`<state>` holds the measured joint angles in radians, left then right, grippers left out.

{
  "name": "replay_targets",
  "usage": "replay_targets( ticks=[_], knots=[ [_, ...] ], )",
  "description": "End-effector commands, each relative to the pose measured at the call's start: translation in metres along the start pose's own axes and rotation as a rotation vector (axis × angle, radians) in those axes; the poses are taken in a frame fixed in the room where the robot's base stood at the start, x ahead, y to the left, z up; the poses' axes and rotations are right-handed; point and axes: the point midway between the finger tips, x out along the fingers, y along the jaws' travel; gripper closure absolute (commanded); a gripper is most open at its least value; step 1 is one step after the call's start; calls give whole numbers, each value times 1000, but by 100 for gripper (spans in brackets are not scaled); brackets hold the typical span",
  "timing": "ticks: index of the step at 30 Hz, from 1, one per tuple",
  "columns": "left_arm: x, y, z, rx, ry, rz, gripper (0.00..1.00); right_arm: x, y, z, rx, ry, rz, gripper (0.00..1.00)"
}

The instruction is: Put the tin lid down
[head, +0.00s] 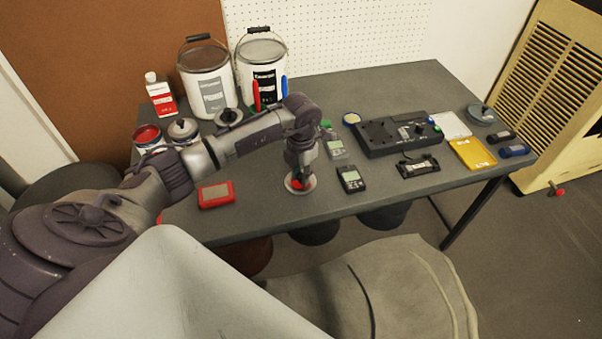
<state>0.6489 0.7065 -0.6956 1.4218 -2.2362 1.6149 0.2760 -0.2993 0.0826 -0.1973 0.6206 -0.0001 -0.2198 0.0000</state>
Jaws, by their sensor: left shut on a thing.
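The tin lid (291,188) is a small round disc with a pale rim and some red on it, near the front edge of the grey table (255,222). My left gripper (300,176) points down from above and is shut on the lid, hiding part of it. The lid looks flat and at or just above the tabletop; I cannot tell whether it touches. An open tin (148,136) with red inside stands at the table's left end. My right gripper is not in view.
A red sanding block (216,195) lies left of the lid, and a dark meter (351,179) lies right of it. Paint buckets (206,84) stand at the back. A black device (385,136) and a yellow case (472,153) are farther right. Bare table surrounds the lid.

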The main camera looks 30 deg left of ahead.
Motion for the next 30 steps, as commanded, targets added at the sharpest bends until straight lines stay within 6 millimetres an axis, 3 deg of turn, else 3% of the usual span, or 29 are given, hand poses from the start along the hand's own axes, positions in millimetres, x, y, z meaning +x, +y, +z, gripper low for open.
replay_targets(
  ticks=[6, 7, 11, 23, 30],
  knots=[
    [4, 0, 0, 0, 0, 1, 100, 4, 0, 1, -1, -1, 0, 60],
    [3, 0, 0, 0, 0, 1, 73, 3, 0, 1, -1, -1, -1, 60],
    [3, 0, 0, 0, 0, 1, 52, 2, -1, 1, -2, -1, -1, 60],
    [-6, 0, 1, 0, -2, 1, 52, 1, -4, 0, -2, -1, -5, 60],
    [-51, 1, 1, 0, -6, 3, 52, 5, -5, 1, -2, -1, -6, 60]
  ],
)
